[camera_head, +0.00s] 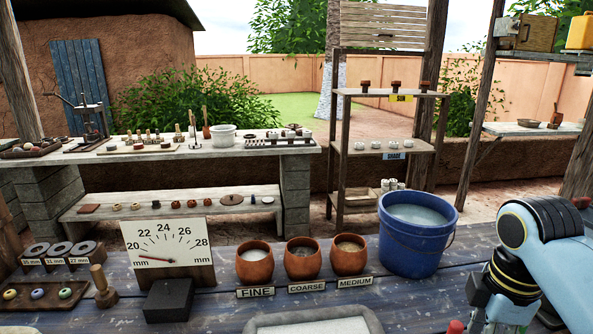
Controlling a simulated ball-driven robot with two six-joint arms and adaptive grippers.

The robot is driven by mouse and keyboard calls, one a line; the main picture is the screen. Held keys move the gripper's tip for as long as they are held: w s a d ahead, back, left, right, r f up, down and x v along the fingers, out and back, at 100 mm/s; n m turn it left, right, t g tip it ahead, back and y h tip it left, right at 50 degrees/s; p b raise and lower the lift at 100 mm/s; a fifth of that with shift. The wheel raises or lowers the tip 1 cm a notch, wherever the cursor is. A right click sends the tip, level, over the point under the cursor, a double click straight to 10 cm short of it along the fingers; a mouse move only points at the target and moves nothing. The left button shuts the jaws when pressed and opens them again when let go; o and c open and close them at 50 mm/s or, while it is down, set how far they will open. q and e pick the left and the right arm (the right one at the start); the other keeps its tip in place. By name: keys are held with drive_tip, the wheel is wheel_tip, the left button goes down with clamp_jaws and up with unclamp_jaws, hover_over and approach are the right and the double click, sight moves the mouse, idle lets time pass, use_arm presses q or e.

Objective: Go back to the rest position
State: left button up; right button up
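My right arm comes in from the right edge, light blue with black joints. It bends down at the lower right, beside the blue bucket and over the blue plank table (420,301). The arm runs out of the bottom of the picture, and its gripper fingers do not show. My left arm and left gripper are not in view. I see nothing held.
The table bears a blue bucket (413,249), clay pots (254,271), a dial board (155,245), a black block (169,300), a wooden stamp (102,291), a ring rack (64,262) and a pale tray (262,322). A red-tipped thing (456,327) stands near the arm.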

drive_tip(key=s+a+r+m+t, duration=0.1)
drive_tip(key=s+r+m, duration=0.1)
drive_tip(key=s+m, duration=0.55)
drive_tip(key=s+a+r+m+t, duration=0.15)
drive_tip(key=s+m, duration=0.35)
drive_tip(key=s, duration=0.6)
wheel_tip(320, 180, down, 33)
drive_tip(key=d+m+g+b, duration=0.1)
drive_tip(key=d+b, duration=0.1)
drive_tip(key=b, duration=0.6)
drive_tip(key=s+f+g+b, duration=0.1)
drive_tip(key=s+f+b, duration=0.3)
drive_tip(key=s+f, duration=0.6)
drive_tip(key=s+d+f+b, duration=0.1)
drive_tip(key=s+f+b, duration=0.3)
drive_tip(key=s+f, duration=0.6)
wheel_tip(320, 180, down, 6)
drive_tip(key=shift+d+r+g, duration=0.1)
drive_tip(key=shift+d+g, duration=0.05)
drive_tip(key=shift+g, duration=0.2)
drive_tip(key=shift+s, duration=0.1)
